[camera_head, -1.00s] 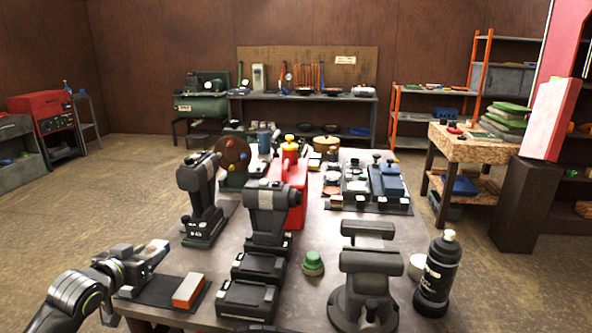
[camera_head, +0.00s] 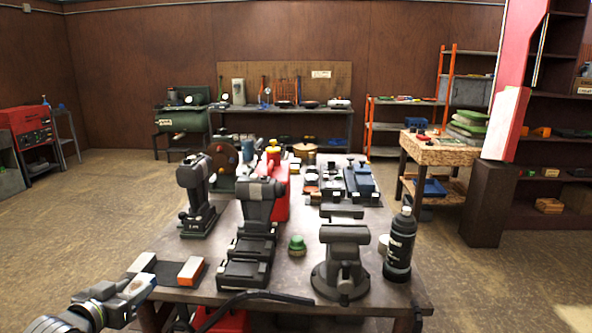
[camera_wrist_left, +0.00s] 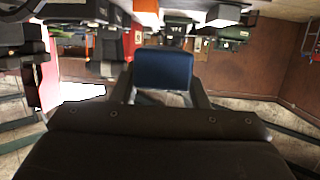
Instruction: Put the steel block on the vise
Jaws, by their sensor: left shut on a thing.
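My left gripper (camera_head: 132,288) is at the lower left of the head view, in front of the table's near left corner. It is shut on a block, which shows as a dark bluish face (camera_wrist_left: 165,69) between the fingers in the left wrist view; I take it for the steel block. In the head view the fingers largely hide it. The grey vise (camera_head: 342,265) stands on the near right of the table, well to the right of the gripper, with nothing seen on its jaws. My right gripper is not in view.
An orange and white block (camera_head: 190,271) lies on a dark mat near the gripper. Black drill-like tools (camera_head: 252,240), a green knob (camera_head: 297,245) and a black bottle (camera_head: 400,245) stand on the table (camera_head: 215,295). Open floor lies left of the table.

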